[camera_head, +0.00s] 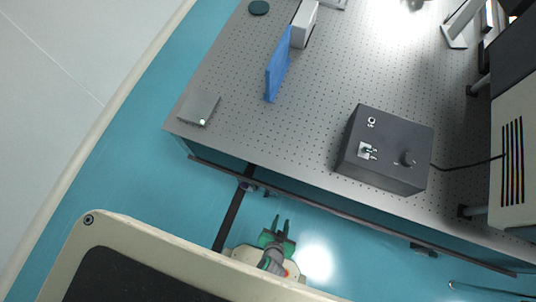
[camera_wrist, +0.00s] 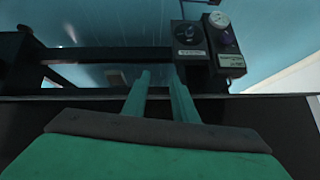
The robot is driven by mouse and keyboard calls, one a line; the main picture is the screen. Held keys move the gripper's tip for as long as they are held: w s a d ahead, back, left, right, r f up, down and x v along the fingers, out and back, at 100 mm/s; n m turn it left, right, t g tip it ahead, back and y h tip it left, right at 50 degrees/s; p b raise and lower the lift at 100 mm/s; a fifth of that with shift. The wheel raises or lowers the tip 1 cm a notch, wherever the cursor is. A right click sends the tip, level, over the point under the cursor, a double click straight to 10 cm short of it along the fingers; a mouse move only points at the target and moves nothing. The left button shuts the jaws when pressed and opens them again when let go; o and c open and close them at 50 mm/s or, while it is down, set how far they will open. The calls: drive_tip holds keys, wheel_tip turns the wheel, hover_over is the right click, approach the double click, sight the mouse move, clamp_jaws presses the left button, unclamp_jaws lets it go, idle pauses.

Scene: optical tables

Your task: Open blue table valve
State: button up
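My gripper (camera_head: 280,223) is in the lower middle of the head view, beside the near edge of the optical table (camera_head: 300,135). Its two green fingers are apart with nothing between them. In the wrist view, the gripper (camera_wrist: 160,80) points toward dark bars under a table. A dark unit with a round black knob (camera_wrist: 188,33) is above and right of the fingertips. Beside it are a small white gauge (camera_wrist: 219,19) and a dark round part (camera_wrist: 228,39). Which part is the blue table's valve I cannot tell. The fingers appear apart from the unit.
A grey control box (camera_head: 385,150) with a knob and switch stands on the table, its cable running right. A blue plate (camera_head: 278,68) and a small grey plate (camera_head: 199,107) are further left. A dark rail (camera_head: 330,207) runs below the near edge. Teal floor (camera_head: 140,165) is clear at left.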

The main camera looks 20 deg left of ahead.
wheel_tip(320, 180, down, 8)
drive_tip(key=w+a+g+y, duration=0.1)
drive_tip(key=w+g+y, duration=0.1)
drive_tip(key=w, duration=0.1)
drive_tip(key=g+y, duration=0.2)
drive_tip(key=y, duration=0.1)
approach(266, 195)
drive_tip(key=shift+x, duration=4.05)
drive_tip(key=shift+d+f, duration=0.1)
drive_tip(key=shift+d, duration=0.1)
clamp_jaws()
